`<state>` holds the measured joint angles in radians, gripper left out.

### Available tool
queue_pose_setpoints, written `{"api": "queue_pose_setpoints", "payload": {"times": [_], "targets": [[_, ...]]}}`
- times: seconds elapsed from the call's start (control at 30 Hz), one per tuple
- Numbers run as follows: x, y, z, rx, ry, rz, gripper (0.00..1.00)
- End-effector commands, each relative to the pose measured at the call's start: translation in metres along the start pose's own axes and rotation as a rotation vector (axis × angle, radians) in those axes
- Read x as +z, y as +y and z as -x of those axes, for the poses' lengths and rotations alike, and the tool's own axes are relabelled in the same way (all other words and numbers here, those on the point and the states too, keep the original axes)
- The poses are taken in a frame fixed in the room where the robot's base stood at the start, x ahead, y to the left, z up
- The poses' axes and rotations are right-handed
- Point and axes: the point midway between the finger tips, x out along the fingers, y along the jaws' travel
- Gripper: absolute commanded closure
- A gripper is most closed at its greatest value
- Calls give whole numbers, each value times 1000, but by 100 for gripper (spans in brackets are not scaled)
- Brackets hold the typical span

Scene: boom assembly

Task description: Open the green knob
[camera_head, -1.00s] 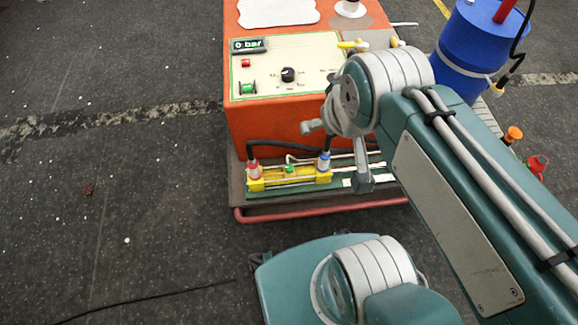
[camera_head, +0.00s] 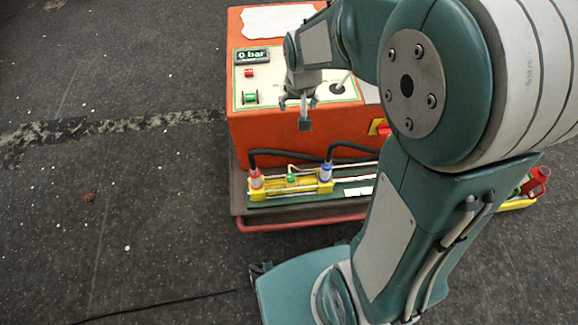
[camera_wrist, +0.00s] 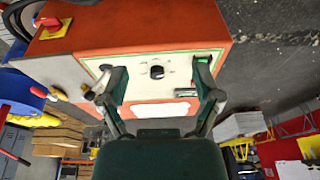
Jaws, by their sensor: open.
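The orange box has a pale control panel (camera_head: 290,90). A green knob (camera_head: 250,97) sits at the panel's lower left, below a red button (camera_head: 249,73). A second, small green knob (camera_head: 291,178) stands on the yellow block between two hoses, below the panel. My gripper (camera_head: 296,104) hangs in front of the panel's lower edge, right of the panel's green knob and above the yellow block. In the wrist view my gripper (camera_wrist: 157,75) has its fingers spread with nothing between them. A green part (camera_wrist: 203,60) shows at the right fingertip, partly hidden by it.
A black dial (camera_wrist: 157,72) lies on the panel between the fingers in the wrist view. Black hoses (camera_head: 285,153) arch above the yellow block (camera_head: 312,188). A red rail (camera_head: 300,222) runs along the base. The floor at the left is clear.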

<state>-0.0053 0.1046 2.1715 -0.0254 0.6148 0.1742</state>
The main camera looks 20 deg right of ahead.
Motion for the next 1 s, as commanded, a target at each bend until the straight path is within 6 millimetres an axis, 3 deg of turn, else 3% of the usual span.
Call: {"api": "queue_pose_setpoints", "payload": {"times": [0.03,0.33,0.53,0.7,0.83,1.0], "targets": [[-4,-1,-20,4,-24,-7,18],[-18,-5,-130,23,-111,-59,18],[-8,-6,-211,37,-170,-95,18],[12,-4,-278,50,-216,-122,18],[26,-3,-313,56,-240,-138,18],[34,-2,-331,59,-248,-145,18]]}}
